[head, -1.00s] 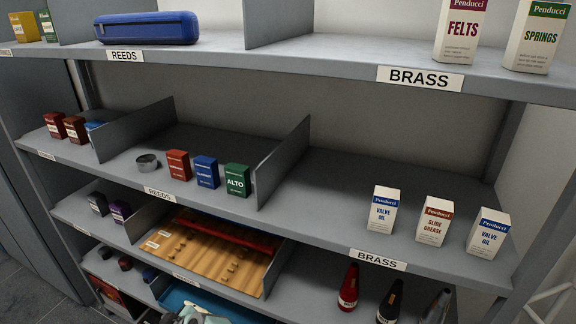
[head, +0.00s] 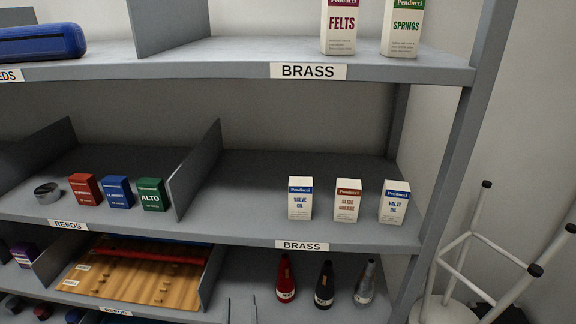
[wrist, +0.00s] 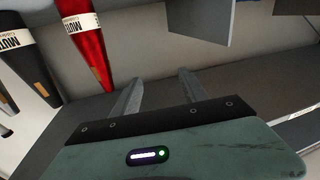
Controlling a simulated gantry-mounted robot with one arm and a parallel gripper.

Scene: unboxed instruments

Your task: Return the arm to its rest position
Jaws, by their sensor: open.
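My gripper (wrist: 161,75) shows in the wrist view with its two grey fingers apart and nothing between them. It is at the lower shelf bay, beside a red mute (wrist: 88,45) and a black mute (wrist: 30,62), touching neither. In the head view, what look like its thin fingertips (head: 241,310) just enter at the bottom edge, left of the red mute (head: 285,280). The rest of my arm is out of view there.
The black mute (head: 325,286) and a grey mute (head: 364,284) stand right of the red one. A divider (head: 212,275) and wooden tray (head: 135,275) lie to the left. Three boxes, including slide grease (head: 347,201), stand above. A white stool (head: 455,255) stands at right.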

